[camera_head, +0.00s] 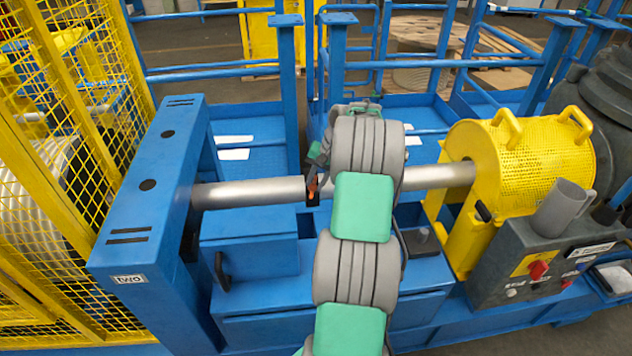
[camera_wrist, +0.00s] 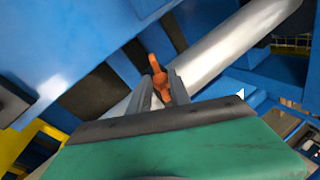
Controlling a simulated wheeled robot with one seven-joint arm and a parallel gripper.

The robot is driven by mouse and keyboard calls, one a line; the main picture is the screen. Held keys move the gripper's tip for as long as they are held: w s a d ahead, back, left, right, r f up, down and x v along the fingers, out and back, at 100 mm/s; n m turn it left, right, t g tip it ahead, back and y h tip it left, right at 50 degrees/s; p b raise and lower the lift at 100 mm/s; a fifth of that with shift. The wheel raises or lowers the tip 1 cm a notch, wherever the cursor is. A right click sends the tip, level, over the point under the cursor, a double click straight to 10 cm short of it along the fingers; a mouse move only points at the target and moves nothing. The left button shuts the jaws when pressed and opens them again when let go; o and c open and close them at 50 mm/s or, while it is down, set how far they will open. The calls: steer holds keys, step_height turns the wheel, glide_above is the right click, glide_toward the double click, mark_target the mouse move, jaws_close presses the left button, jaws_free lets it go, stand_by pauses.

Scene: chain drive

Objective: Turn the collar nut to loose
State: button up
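An orange lever-like part (camera_wrist: 158,82), which I take to be part of the collar nut, stands at the silver shaft (camera_wrist: 225,50) in the wrist view. It also shows as a small orange patch (camera_head: 312,186) on a dark collar at the shaft in the head view. My gripper (camera_wrist: 160,82) has one finger on each side of the orange part. I cannot tell whether the fingers press on it or leave a small gap. The rest of the nut is hidden behind my gripper and arm.
The shaft runs from a blue frame (camera_head: 150,190) marked "two" to a yellow perforated guard (camera_head: 545,160). A grey mug (camera_head: 562,208) stands on the control box (camera_head: 520,272) with a red knob. Yellow mesh fencing (camera_head: 85,110) stands left.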

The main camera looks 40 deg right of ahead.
jaws_close()
steer(key=shift+b, duration=0.35)
